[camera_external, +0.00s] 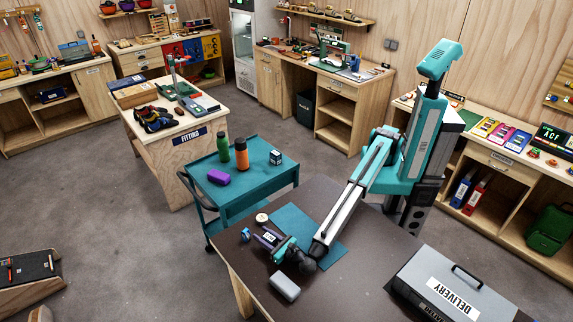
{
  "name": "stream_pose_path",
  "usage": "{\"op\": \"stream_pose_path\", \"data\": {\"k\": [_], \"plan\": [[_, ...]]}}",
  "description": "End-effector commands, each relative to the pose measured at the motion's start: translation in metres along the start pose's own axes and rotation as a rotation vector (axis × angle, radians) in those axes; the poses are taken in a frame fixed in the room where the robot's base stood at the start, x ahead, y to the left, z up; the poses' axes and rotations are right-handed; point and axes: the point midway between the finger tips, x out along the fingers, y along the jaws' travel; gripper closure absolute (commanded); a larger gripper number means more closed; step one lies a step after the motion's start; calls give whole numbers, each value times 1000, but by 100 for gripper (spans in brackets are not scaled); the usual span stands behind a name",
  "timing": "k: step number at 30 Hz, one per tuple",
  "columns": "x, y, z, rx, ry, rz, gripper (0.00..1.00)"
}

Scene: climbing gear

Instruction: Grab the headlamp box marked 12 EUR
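My gripper (268,239) is low over the dark brown table, at the edge of a teal mat (328,252). Its dark fingers point to the back left. A small pale patch shows between them, but I cannot tell whether it is a held thing. A small blue item (245,234) lies just left of the fingers, apart from them. A grey-white box (285,287) lies in front of the gripper. A small dark-blue and white box (276,157) stands on the teal trolley. No 12 EUR mark is readable, so I cannot tell which is the headlamp box.
A round tan-and-white item (262,218) lies on the table behind the gripper. The teal trolley (215,185) holds a green bottle (223,148), an orange bottle (241,153) and a purple case (219,178). A grey DELIVERY case (450,285) is at front right. The table's front middle is clear.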

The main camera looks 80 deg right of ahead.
Motion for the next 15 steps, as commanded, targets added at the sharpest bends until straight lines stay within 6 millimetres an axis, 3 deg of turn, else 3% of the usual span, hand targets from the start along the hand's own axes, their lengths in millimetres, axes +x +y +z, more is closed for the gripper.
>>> {"op": "stream_pose_path", "data": {"k": [15], "plan": [[0,0,8,1,-1,0,89]]}}
